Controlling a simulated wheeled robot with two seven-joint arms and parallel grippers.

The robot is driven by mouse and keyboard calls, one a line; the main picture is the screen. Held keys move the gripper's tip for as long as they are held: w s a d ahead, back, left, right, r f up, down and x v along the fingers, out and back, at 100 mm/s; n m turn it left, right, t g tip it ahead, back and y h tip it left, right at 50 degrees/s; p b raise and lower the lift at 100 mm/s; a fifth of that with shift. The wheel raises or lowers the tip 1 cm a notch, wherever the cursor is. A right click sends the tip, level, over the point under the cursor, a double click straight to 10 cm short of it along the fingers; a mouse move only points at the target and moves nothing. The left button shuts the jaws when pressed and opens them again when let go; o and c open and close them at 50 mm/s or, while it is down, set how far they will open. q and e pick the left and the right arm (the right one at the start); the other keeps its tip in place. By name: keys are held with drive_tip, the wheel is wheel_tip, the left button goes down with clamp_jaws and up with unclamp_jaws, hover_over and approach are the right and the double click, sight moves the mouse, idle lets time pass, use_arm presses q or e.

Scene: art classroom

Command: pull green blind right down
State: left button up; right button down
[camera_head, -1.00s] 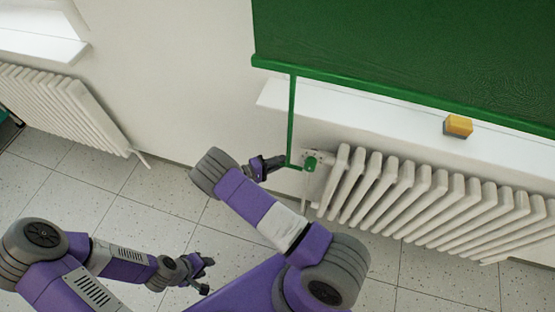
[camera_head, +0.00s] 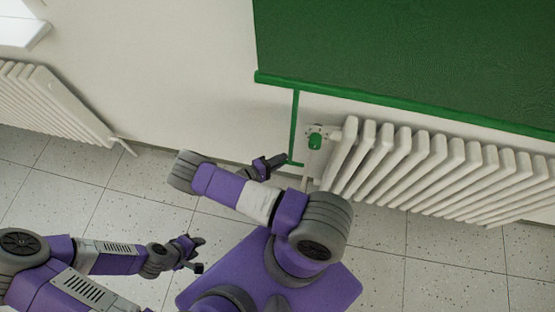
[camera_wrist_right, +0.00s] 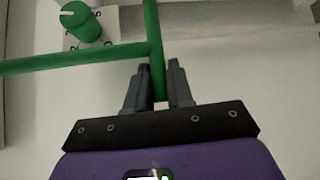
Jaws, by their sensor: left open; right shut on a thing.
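The green blind (camera_head: 400,55) fills the upper right of the head view. Its bottom bar (camera_head: 390,100) sits just above the radiator in the picture. My right gripper (camera_head: 276,163) is at the rod's lower end. In the right wrist view its fingers (camera_wrist_right: 158,75) are shut on the green rod (camera_wrist_right: 153,28), close to a green crosspiece (camera_wrist_right: 70,60). My left gripper (camera_head: 200,254) is open and empty, low over the floor, away from the blind.
A white ribbed radiator (camera_head: 440,175) stands beneath the blind, with a green valve knob (camera_head: 315,141) close to the rod. The knob also shows in the wrist view (camera_wrist_right: 80,22). Another radiator (camera_head: 50,105) is at the left. Tiled floor (camera_head: 420,265) is open in front.

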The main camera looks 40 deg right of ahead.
drive_tip(key=shift+a+f, duration=0.1)
drive_tip(key=shift+f, duration=0.2)
drive_tip(key=c, duration=1.1)
unclamp_jaws()
drive_tip(key=shift+w+a+r, duration=0.1)
drive_tip(key=shift+a, duration=0.25)
drive_tip(key=p+v, duration=0.1)
drive_tip(key=v, duration=0.5)
drive_tip(key=shift+a+r, duration=0.1)
drive_tip(key=shift+a, duration=0.25)
